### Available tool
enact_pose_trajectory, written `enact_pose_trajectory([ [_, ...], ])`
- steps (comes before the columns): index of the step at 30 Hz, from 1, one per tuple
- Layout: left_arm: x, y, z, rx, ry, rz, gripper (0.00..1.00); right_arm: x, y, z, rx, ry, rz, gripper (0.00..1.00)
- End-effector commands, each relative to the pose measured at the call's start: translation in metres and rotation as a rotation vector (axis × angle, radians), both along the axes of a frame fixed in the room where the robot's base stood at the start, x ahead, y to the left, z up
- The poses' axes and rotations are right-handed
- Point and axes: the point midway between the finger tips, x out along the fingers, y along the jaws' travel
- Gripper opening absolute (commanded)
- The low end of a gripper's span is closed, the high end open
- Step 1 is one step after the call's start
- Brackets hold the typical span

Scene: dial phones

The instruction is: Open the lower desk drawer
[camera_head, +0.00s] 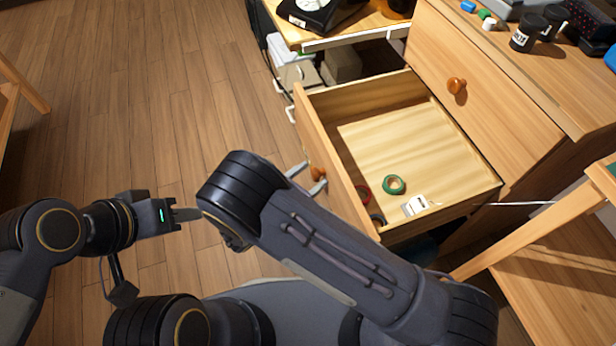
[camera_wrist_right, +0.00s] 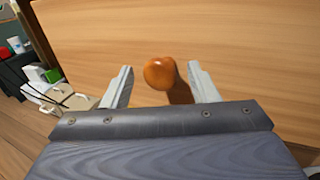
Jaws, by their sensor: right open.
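The lower desk drawer (camera_head: 410,150) stands pulled out from the wooden desk, its inside showing in the head view. Its round orange-brown knob (camera_head: 318,174) is on the drawer front, and the knob (camera_wrist_right: 159,73) also shows in the right wrist view. My right gripper (camera_head: 307,178) is open, with one finger on each side of the knob and a gap to both. In the wrist view the right gripper (camera_wrist_right: 162,88) faces the drawer front (camera_wrist_right: 230,40). My left gripper (camera_head: 188,214) is over the floor at the left, away from the desk; its finger opening is unclear.
A green tape roll (camera_head: 394,185), a red roll (camera_head: 363,194) and a white item (camera_head: 416,205) lie in the drawer. The upper drawer (camera_head: 480,85) is shut. A wooden stool-like piece (camera_head: 560,250) stands at the right.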

Motion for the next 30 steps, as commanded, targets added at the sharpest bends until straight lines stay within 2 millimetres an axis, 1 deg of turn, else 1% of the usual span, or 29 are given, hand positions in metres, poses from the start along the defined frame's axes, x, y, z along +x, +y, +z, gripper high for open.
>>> enact_pose_trajectory([
  [2, 0.0, 0.0, 0.001, 0.0, 0.0, 0.0, 0.36, -0.001, 0.001, 0.0, 0.0, 0.0, 0.001, 0.54],
  [5, 0.0, 0.0, 0.003, 0.0, 0.0, 0.0, 0.36, -0.007, 0.009, 0.001, -0.001, -0.001, 0.002, 0.54],
  [12, 0.0, 0.0, 0.012, 0.0, 0.0, 0.0, 0.36, -0.034, 0.039, 0.001, 0.001, 0.0, 0.003, 0.54],
  [18, 0.0, 0.0, 0.015, 0.0, 0.0, 0.0, 0.36, -0.05, 0.056, 0.0, 0.0, 0.0, 0.002, 0.54],
  [30, 0.0, 0.0, 0.015, 0.0, 0.0, 0.0, 0.36, -0.052, 0.059, 0.0, 0.0, 0.0, 0.0, 0.54],
])
